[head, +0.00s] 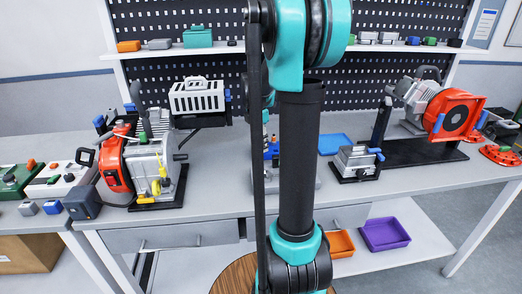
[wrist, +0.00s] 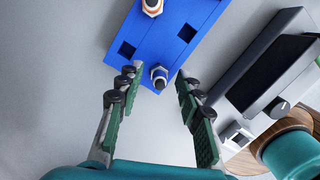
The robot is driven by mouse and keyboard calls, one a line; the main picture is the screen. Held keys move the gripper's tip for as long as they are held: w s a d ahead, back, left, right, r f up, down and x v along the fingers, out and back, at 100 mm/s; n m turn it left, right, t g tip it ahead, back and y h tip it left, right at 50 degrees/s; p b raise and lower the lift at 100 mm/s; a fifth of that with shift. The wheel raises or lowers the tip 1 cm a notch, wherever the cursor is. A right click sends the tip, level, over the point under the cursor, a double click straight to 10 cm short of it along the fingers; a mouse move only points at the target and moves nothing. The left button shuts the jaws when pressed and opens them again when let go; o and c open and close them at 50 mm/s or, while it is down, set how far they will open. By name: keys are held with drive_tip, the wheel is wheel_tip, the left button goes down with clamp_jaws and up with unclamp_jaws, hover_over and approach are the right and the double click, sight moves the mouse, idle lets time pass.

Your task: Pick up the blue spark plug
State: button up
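The blue spark plug (wrist: 159,76) has a pale tip and a blue ring. It stands in the near end of a blue holder (wrist: 165,42) in the wrist view. My gripper (wrist: 156,78) is open, with one green-padded finger on each side of this plug and a visible gap on both sides. I cannot tell the height of the fingertips over the holder. A second plug with an orange ring (wrist: 152,7) stands at the top edge of the wrist view. In the head view my arm hides the gripper and most of the holder area.
In the wrist view a dark grey device with a knob (wrist: 278,108) lies right of the holder. The head view shows an orange engine (head: 113,165) at left, an orange-housed machine (head: 454,115) at right, and a small metal block (head: 357,161). Bare bench lies left of the holder.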

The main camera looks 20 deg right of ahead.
clamp_jaws()
drive_tip(key=shift+r, duration=0.15)
wheel_tip(320, 180, up, 25)
idle(1.1)
